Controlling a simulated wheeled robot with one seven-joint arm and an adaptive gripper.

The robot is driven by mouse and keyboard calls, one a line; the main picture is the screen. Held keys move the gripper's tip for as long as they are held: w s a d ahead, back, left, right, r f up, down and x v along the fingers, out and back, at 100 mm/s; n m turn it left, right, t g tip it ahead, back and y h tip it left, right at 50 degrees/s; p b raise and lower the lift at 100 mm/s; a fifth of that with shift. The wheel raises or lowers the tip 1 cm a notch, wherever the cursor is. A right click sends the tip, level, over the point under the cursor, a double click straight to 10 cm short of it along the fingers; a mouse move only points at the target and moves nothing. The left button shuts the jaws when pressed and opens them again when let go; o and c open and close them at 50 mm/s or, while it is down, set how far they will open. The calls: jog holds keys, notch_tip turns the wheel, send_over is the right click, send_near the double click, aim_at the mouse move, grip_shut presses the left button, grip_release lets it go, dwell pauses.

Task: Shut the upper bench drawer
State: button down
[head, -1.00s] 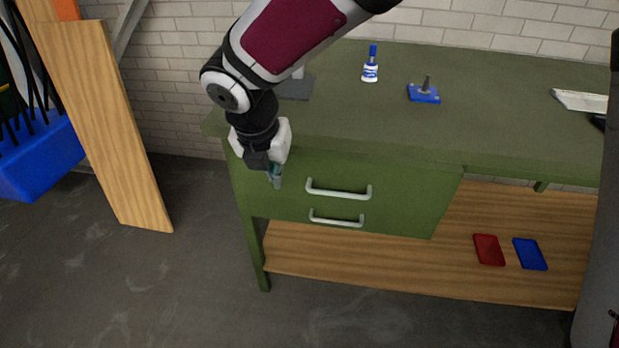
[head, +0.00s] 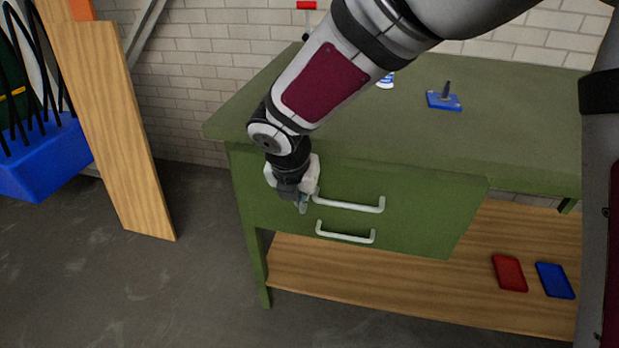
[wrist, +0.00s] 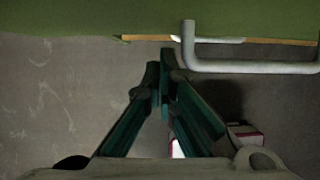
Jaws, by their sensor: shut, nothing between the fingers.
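The upper bench drawer (head: 420,205) is green, with a pale bar handle (head: 352,205), in the head view. Its handle looks larger and farther out than the lower handle (head: 345,237); I cannot tell exactly how far the drawer stands open. My gripper (head: 302,207) is shut and empty, pointing down in front of the drawer front, beside the left end of the upper handle. In the wrist view my fingertips (wrist: 166,58) meet just left of the handle (wrist: 250,66), below the green front (wrist: 90,18). Contact with the drawer is unclear.
The green bench top (head: 390,130) holds a blue-based part (head: 444,100) and a partly hidden bottle (head: 386,81). Red (head: 509,273) and blue (head: 554,280) trays lie on the wooden lower shelf (head: 400,292). A wooden board (head: 115,140) leans at left. Floor at front left is clear.

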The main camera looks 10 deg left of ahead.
jog(key=shift+w, duration=0.85)
jog(key=w+p, duration=0.3)
jog(key=w, duration=0.1)
jog(key=shift+w+r, duration=0.15)
jog(key=shift+w, duration=0.1)
jog(key=shift+w+d, duration=0.1)
jog(key=shift+w, duration=0.3)
jog(key=shift+s, duration=0.1)
